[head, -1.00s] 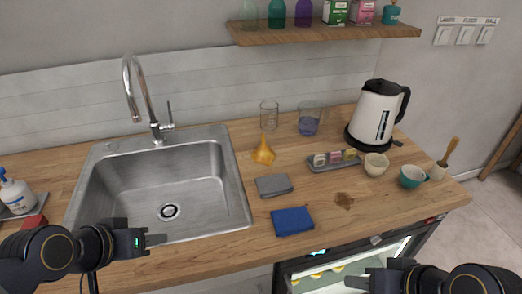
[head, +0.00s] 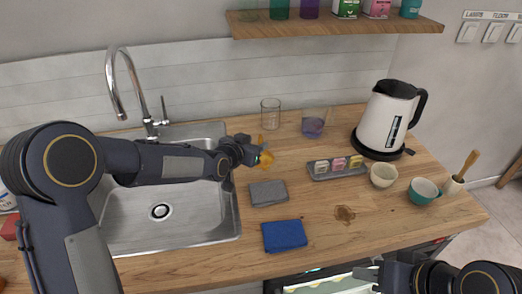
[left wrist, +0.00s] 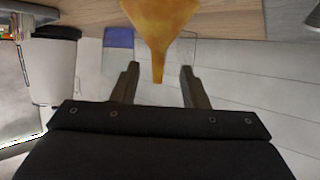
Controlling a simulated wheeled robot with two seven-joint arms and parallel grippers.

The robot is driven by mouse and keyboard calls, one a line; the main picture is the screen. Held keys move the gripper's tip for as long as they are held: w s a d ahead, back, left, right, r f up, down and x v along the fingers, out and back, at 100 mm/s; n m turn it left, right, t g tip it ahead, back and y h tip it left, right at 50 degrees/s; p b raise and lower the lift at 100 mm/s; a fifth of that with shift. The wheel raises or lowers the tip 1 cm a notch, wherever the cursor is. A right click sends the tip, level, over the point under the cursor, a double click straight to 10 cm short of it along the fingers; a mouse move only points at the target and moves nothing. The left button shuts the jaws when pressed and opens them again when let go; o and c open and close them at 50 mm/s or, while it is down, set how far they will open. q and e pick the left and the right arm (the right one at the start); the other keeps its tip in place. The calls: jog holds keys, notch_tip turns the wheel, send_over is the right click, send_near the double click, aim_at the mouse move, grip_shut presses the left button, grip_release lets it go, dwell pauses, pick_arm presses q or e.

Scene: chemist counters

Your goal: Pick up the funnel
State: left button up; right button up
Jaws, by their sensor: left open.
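The amber funnel (head: 267,160) stands spout up on the wooden counter, right of the sink, partly hidden by my left gripper (head: 258,156) in the head view. In the left wrist view the funnel (left wrist: 160,28) has its narrow spout between the two open fingers of my left gripper (left wrist: 160,80), with gaps on both sides. The fingers do not close on it. My right gripper (head: 368,274) is at the bottom of the head view, in front of the counter and away from the funnel; its finger opening is unclear.
A glass beaker (head: 270,113) and one with bluish liquid (head: 313,127) stand behind the funnel. A grey cloth (head: 268,193) and blue cloth (head: 285,235) lie in front. A small tray (head: 338,175), bowl (head: 383,176) and kettle (head: 388,118) are to the right.

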aim_at(259, 142)
pick_arm(q)
jog(key=p+x, duration=0.1)
jog(key=x, duration=0.3)
jog(key=shift+d, duration=0.1)
grip_shut()
jog(key=shift+r, duration=0.1)
